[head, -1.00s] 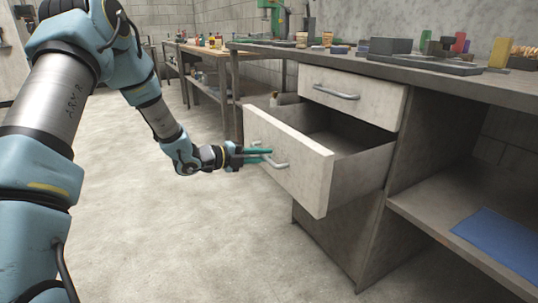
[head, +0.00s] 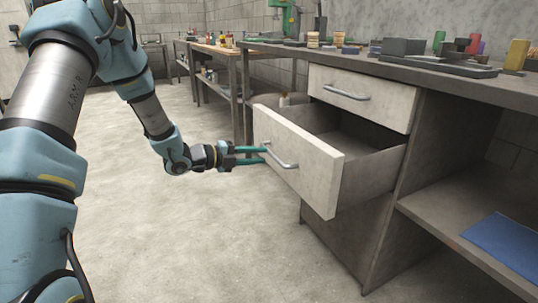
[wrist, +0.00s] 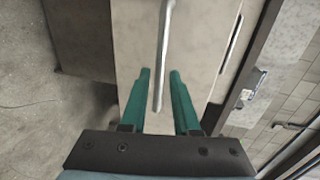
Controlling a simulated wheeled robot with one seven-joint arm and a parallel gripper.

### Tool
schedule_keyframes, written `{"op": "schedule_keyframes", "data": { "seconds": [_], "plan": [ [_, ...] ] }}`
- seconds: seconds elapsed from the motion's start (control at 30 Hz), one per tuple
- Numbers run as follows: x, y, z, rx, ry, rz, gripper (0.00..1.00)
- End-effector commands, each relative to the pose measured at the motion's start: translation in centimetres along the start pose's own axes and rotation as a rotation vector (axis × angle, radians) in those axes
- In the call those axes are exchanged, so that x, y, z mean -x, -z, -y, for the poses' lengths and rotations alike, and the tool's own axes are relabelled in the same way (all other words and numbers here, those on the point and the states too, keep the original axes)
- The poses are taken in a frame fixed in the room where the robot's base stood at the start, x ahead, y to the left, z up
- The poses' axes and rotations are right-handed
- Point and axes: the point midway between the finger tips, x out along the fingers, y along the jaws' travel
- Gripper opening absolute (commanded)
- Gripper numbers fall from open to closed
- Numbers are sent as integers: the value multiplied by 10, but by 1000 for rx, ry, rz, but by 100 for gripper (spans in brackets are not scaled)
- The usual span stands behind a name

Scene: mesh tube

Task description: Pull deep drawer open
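The deep drawer (head: 298,160) is the lower, pale drawer and is pulled well out, with its empty-looking inside showing. Its metal bar handle (head: 279,157) is on the front panel; the handle also shows in the wrist view (wrist: 163,55). My gripper (head: 264,156) is at the left end of the handle in the head view. Its two teal fingers are apart. In the wrist view my gripper (wrist: 160,75) has the end of the handle between its fingers, with a gap on both sides. I cannot tell whether the tips still overlap the handle in depth.
A shallow upper drawer (head: 360,98) is shut above the deep one, under the workbench top (head: 410,70), which carries blocks and tools. An open shelf (head: 440,222) with a blue sheet (head: 505,243) is on the right. The floor (head: 190,230) left of the drawer is clear.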

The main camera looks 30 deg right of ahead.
Motion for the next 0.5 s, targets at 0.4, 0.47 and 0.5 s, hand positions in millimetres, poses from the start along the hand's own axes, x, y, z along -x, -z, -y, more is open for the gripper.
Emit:
{"op": "schedule_keyframes", "data": {
  "seconds": [0.4,0.47,0.5],
  "plan": [
    [57,0,0,0,0,0,30],
    [58,0,0,0,0,0,30],
    [59,0,0,0,0,0,30]
  ]
}}
